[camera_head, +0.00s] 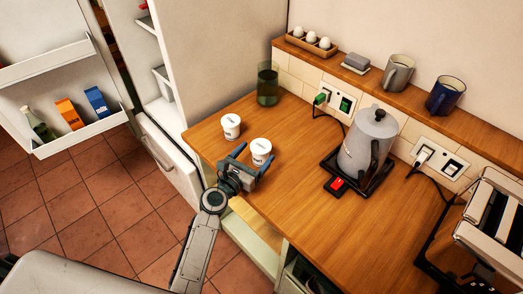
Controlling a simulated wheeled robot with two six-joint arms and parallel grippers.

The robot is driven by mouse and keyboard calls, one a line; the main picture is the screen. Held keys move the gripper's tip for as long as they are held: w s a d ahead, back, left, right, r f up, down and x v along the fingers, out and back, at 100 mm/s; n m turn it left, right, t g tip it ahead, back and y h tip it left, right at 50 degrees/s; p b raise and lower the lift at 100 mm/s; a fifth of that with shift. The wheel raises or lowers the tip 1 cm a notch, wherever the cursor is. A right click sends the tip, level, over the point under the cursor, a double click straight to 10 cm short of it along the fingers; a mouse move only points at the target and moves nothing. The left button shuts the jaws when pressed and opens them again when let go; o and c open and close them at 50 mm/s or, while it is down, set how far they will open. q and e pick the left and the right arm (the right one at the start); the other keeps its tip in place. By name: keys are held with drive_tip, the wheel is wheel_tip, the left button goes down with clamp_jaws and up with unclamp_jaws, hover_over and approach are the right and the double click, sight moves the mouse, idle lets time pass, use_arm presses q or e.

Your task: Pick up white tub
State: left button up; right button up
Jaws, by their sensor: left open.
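Two white tubs stand upright on the wooden counter. The nearer white tub (261,150) has dark lettering on its side and sits between or just beyond the fingers of my left gripper (252,161). The gripper is open, and I cannot tell whether its fingers touch the tub. The other white tub (231,126) stands a little behind and to the left, clear of the gripper. My right gripper is not in view.
A grey kettle (368,142) on a dark base stands right of the tubs. A green glass (268,84) stands at the back. The open fridge (158,60) is at the left. A toaster (495,222) is at the right. The counter's front middle (310,215) is clear.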

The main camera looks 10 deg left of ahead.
sight(266, 141)
use_arm(q)
drive_tip(key=shift+w+d, duration=0.1)
drive_tip(key=shift+w, duration=0.2)
drive_tip(key=p+x, duration=0.1)
drive_tip(key=x, duration=0.3)
drive_tip(key=shift+w+r, duration=0.1)
drive_tip(key=shift+w, duration=0.2)
drive_tip(key=shift+w+d, duration=0.15)
drive_tip(key=shift+w, duration=0.2)
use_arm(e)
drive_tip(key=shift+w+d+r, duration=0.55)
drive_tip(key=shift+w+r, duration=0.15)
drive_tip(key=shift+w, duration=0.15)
use_arm(q)
drive_tip(key=shift+c, duration=0.5)
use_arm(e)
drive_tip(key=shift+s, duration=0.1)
use_arm(q)
drive_tip(key=shift+s, duration=0.1)
drive_tip(key=c, duration=0.7)
drive_tip(key=shift+c, duration=1.2)
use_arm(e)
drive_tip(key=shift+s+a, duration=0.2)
